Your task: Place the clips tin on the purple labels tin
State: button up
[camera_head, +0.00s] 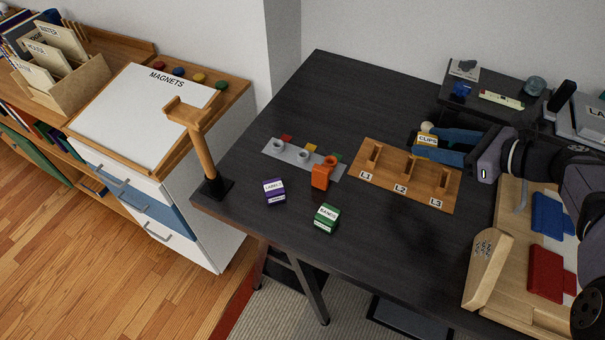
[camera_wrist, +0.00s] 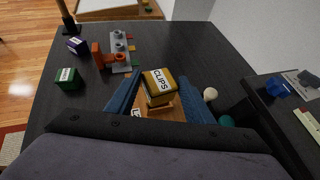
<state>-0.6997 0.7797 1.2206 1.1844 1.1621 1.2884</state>
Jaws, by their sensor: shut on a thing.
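The clips tin (camera_head: 427,140), yellow and black with a white CLIPS label, is held between the blue fingers of my gripper (camera_head: 431,144). In the wrist view the clips tin (camera_wrist: 158,86) sits between both fingertips of my gripper (camera_wrist: 158,98), above the wooden board. The purple labels tin (camera_head: 274,191) stands on the dark desk at the left, near the front edge, with nothing on its top. It also shows at the upper left of the wrist view (camera_wrist: 77,46). My gripper is well to the right of it and farther back.
A green bands tin (camera_head: 326,218), an orange piece (camera_head: 322,173) and a grey strip (camera_head: 285,156) are near the labels tin. The wooden L1-L3 board (camera_head: 433,198) has upright posts. A wooden stand (camera_head: 201,150) rises at the desk's left edge.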

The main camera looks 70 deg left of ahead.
jog(key=s+a+r+n+g+h+p, duration=0.1)
jog(key=s+a+r+n, duration=0.15)
jog(key=s, duration=0.65)
jog(key=s+a+r+n+g+h, duration=0.1)
jog(key=s+a+r+g, duration=0.2)
jog(key=s, duration=0.5)
jog(key=t+p, duration=0.2)
send_over(280, 189)
jog(key=f, duration=0.2)
jog(key=shift+m, duration=0.35)
jog(key=shift+f+p, duration=0.8)
jog(key=shift+f, duration=4.05)
jog(key=shift+f+b, duration=0.25)
jog(key=shift+b, duration=0.05)
jog(key=o, duration=1)
jog(key=shift+o, duration=0.2)
jog(key=shift+r, duration=0.1)
jog(key=shift+r+p, duration=0.15)
jog(key=shift+p, duration=0.15)
jog(key=b+v, duration=0.3)
jog(key=v, duration=0.9)
jog(key=shift+d+f, duration=0.15)
jog(key=shift+f, duration=0.15)
